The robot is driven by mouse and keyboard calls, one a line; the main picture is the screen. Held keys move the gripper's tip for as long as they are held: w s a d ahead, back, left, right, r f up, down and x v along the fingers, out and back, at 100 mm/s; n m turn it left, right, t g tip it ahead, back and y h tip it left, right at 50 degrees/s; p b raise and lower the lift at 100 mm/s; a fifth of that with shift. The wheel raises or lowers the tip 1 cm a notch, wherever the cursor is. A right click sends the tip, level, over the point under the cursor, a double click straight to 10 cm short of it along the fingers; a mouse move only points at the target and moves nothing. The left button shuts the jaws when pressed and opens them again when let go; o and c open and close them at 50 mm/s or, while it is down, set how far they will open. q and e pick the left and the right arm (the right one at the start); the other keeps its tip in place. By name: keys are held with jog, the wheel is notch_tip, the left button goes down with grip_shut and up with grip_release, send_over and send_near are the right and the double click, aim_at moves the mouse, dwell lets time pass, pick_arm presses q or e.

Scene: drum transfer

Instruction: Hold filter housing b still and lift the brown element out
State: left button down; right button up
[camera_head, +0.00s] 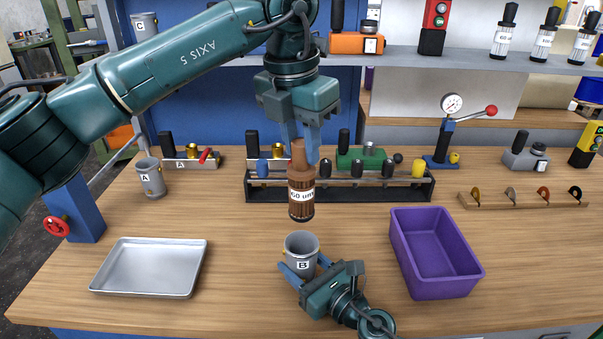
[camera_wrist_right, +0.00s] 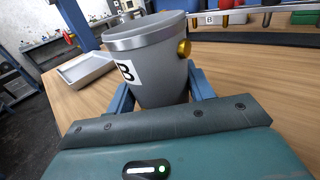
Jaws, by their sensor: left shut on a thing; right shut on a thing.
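The brown element (camera_head: 301,190), labelled "60 um", hangs upright above filter housing b in the head view. My left gripper (camera_head: 300,147) is shut on the element's narrow top from above. The element's lower end is clear of the housing's rim. Filter housing b (camera_head: 302,249) is a grey cup marked B, upright on the bench with an open top; it also shows in the right wrist view (camera_wrist_right: 150,65). My right gripper (camera_head: 299,277) is shut on the housing low down, its blue fingers on either side. The inside of the housing is mostly hidden.
A silver tray (camera_head: 150,268) lies to the left and a purple bin (camera_head: 428,262) to the right. Housing A (camera_head: 150,180) stands at the back left. A black rack (camera_head: 390,190) with coloured-top parts stands behind the element. Bench between housing and tray is clear.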

pick_arm(q)
jog(key=shift+r, duration=0.7)
pick_arm(e)
jog(key=o, duration=1.4)
jog(key=shift+c, duration=0.2)
jog(key=v, duration=1.2)
pick_arm(q)
jog(key=shift+s+d, duration=0.1)
pick_arm(e)
jog(key=shift+s+d, duration=0.1)
jog(key=shift+s, duration=0.05)
